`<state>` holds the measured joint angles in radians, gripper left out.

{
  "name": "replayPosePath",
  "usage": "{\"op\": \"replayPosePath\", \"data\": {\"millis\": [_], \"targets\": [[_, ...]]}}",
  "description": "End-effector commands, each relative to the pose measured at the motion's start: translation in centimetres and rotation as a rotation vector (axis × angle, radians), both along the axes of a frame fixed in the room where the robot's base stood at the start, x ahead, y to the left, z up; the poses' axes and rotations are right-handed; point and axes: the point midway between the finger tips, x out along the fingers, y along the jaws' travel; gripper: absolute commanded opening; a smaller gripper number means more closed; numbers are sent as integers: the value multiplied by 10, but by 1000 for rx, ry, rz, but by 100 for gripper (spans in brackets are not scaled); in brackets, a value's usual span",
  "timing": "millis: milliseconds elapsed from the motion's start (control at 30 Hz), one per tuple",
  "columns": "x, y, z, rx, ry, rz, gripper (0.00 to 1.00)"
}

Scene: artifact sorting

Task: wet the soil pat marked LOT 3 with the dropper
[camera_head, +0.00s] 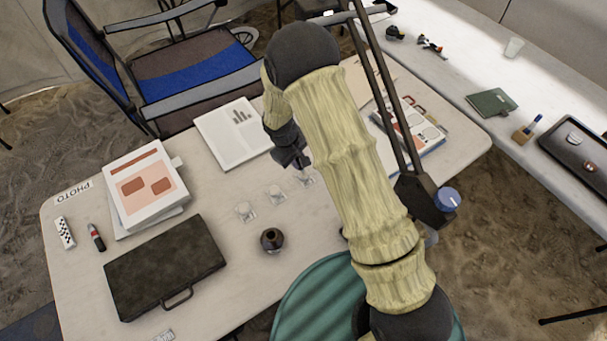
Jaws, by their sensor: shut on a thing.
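My gripper (294,160) is at the end of the raised arm, above the right part of the near table, close to the far end of a short row of small clear dishes. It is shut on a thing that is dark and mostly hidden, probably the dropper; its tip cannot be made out. The dishes stand in a slanting row: a near one (245,211), a middle one (274,195) and a far one (303,180). Their contents and any LOT marks are too small to read.
A white sheet (232,133) lies behind the dishes. A blue chair (195,85) stands behind the table.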

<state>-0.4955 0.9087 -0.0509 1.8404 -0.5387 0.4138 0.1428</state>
Motion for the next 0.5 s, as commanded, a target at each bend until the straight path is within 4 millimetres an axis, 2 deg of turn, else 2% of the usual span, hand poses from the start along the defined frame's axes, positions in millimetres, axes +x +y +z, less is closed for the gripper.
{"op": "replayPosePath", "data": {"millis": [367,500], "targets": [[0,0,0,0,0,0,0],[0,0,7,1,-1,0,0]]}}
